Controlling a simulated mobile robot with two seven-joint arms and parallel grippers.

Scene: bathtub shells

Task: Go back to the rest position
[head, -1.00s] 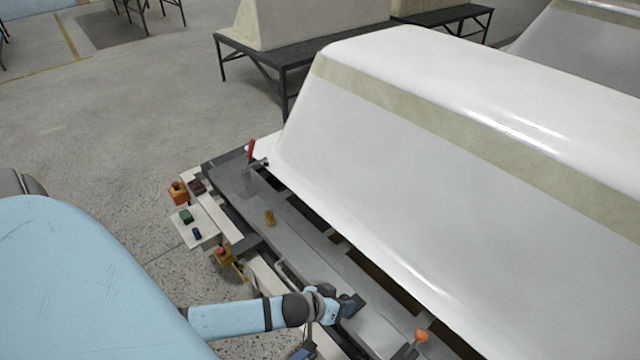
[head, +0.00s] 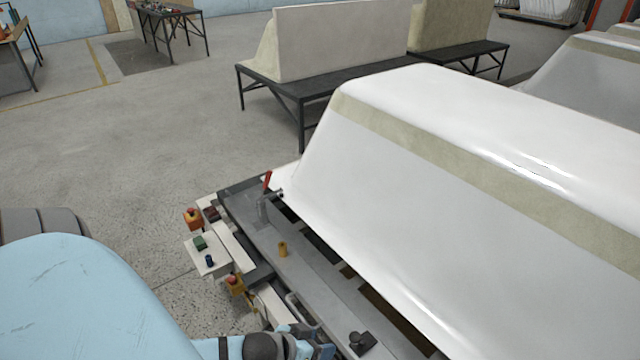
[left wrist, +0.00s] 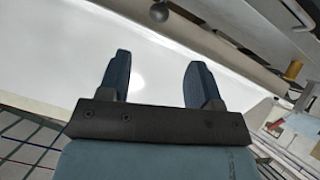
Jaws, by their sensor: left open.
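My left gripper (head: 318,350) is at the bottom edge of the head view, partly cut off, beside the near edge of the grey bench frame (head: 290,270). In the left wrist view its two dark blue fingers (left wrist: 160,72) stand apart with nothing between them. The white bathtub shell (head: 450,210) lies upside down on the bench, with a beige band along its upper edge. Its white surface (left wrist: 65,60) also fills much of the left wrist view behind the fingers. My right gripper does not show.
A red-handled clamp (head: 266,182) stands at the shell's near-left corner. A control panel (head: 205,255) with buttons and a yellow emergency-stop box (head: 235,284) sit on the bench's left side. A dark fixture (head: 362,343) is near my gripper. Open floor (head: 150,120) lies left.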

